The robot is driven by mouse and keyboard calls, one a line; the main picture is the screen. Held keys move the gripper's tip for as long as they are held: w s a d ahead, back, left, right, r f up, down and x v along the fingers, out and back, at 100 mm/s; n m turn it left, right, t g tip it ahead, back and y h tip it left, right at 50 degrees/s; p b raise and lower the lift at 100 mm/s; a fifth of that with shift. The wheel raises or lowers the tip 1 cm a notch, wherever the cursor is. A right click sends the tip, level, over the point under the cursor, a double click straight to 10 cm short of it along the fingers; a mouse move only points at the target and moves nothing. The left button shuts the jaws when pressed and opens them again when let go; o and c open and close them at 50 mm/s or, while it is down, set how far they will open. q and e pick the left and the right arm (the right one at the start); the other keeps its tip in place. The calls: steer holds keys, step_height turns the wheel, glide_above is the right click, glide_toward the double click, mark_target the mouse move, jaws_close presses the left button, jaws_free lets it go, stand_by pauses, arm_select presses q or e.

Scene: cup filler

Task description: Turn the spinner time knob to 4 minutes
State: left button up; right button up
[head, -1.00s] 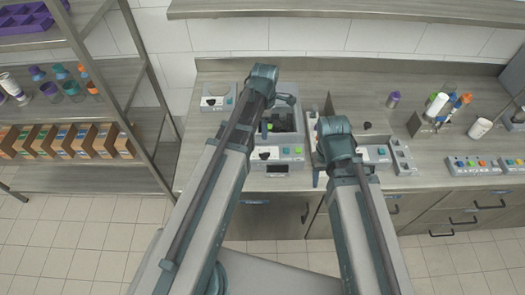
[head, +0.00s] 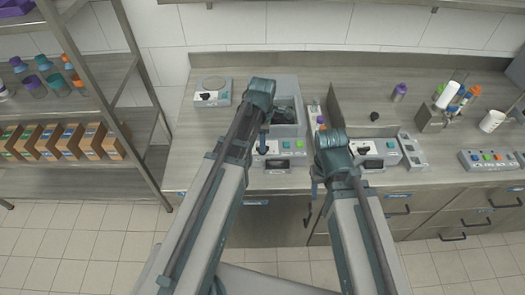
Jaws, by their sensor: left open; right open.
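Several grey machines with black knobs and coloured buttons stand on the counter; I cannot tell which is the spinner. The middle machine (head: 285,85) has an open dark well and a front panel with a black knob (head: 262,150), partly beside my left arm. The right machine (head: 385,148) has a black knob (head: 363,150) and a teal button. No dial setting is readable. My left gripper (head: 264,141) is open, mostly hidden by its arm, near the middle machine's panel. My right gripper (head: 315,187) is open, mostly hidden, by the counter's front edge. Neither holds anything visible.
A scale-like box (head: 212,92) stands at the counter's left. A button panel (head: 487,160) and a holder with bottles (head: 437,118) are at the right. A shelf rack with cartons (head: 85,140) stands left.

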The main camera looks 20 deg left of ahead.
arm_select(q)
step_height(320, 180, down, 2)
steer(key=shift+b, duration=0.55)
steer(key=shift+c, duration=0.3)
jaws_close()
